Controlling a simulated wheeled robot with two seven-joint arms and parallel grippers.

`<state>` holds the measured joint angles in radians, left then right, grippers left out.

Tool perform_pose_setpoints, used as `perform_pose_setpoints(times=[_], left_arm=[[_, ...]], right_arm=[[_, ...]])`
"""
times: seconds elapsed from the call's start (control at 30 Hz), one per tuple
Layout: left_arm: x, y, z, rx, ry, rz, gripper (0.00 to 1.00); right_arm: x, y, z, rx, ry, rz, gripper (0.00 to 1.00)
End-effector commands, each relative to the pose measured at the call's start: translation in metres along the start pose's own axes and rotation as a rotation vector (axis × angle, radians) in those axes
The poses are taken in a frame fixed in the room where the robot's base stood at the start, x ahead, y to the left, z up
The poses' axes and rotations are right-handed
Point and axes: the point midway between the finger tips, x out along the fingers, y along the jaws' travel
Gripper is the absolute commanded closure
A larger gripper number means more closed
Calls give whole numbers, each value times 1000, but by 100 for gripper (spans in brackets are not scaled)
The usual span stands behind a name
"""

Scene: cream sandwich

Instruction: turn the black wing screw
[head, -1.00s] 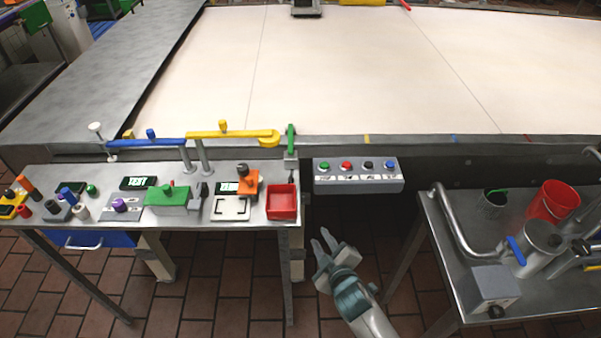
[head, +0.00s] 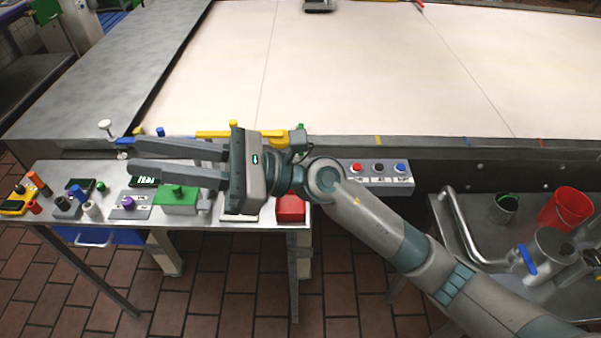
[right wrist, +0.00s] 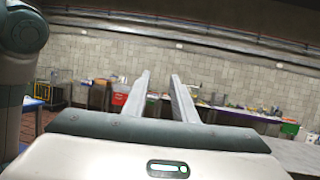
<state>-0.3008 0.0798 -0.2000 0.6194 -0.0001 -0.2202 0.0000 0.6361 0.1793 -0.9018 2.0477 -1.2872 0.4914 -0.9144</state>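My right gripper (head: 133,156) reaches in from the right above the small metal table, its fingers pointing left. It is open and empty; the right wrist view also shows a gap between its fingers (right wrist: 160,80). I cannot tell whether that dark part is the black wing screw, and I see no other clear wing screw. The gripper body hides the orange part and some of the white bracket. My left gripper is not in view.
A purple-knobbed plate (head: 130,205), several coloured knobs and a red tray (head: 291,208) are on the metal table (head: 265,226). Blue and yellow pipe handles (head: 215,133) run behind it. A button box (head: 378,178) is to the right. A red bucket (head: 566,207) stands far right.

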Motion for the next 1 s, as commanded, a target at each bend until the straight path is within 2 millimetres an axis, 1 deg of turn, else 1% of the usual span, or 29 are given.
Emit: perform_pose_setpoints(times=[0.03, 0.07, 0.1, 0.17, 0.2, 0.27, 0.3, 0.37, 0.4, 0.43, 0.47, 0.5, 0.57, 0.6, 0.67, 0.7, 0.8, 0.83, 0.9, 1.0], left_arm=[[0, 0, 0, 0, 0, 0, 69], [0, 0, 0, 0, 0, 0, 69], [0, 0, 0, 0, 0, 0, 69], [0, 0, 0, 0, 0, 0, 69], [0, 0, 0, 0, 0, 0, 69], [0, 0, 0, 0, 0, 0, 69], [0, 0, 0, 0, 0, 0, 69], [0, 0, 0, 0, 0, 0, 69], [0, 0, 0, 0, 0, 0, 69], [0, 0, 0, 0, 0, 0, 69], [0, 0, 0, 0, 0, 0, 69], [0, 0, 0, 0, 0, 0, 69], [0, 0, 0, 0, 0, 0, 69], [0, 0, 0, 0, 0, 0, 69], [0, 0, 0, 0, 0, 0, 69], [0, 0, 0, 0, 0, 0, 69], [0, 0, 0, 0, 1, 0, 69], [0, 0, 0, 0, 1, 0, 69], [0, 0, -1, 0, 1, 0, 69], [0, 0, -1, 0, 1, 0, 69]], right_arm=[[7, 8, -18, -109, 109, 78, 75], [8, 13, -31, -173, 173, 123, 75], [8, 17, -48, -254, 260, 185, 75], [2, 20, -74, -376, 393, 278, 75], [-5, 18, -92, -453, 483, 339, 75], [-20, 11, -115, -567, 621, 431, 75], [-32, 4, -129, -639, 715, 492, 75], [-56, -11, -146, -738, 861, 582, 75], [-73, -24, -154, -800, 961, 642, 75], [-87, -35, -158, -845, 1036, 687, 75], [-102, -46, -160, -885, 1114, 730, 75], [-122, -63, -161, -934, 1218, 786, 75], [-151, -88, -156, -994, 1370, 863, 75], [-169, -103, -149, -1024, 1466, 910, 75], [-194, -124, -136, -1054, 1597, 970, 75], [-208, -136, -126, -1067, 1674, 1002, 75], [-233, -157, -105, -1080, 1820, 1061, 75], [-238, -161, -100, -1080, 1852, 1072, 75], [-246, -167, -91, -1080, 1900, 1090, 75], [-250, -170, -87, -1079, 1925, 1099, 75]])
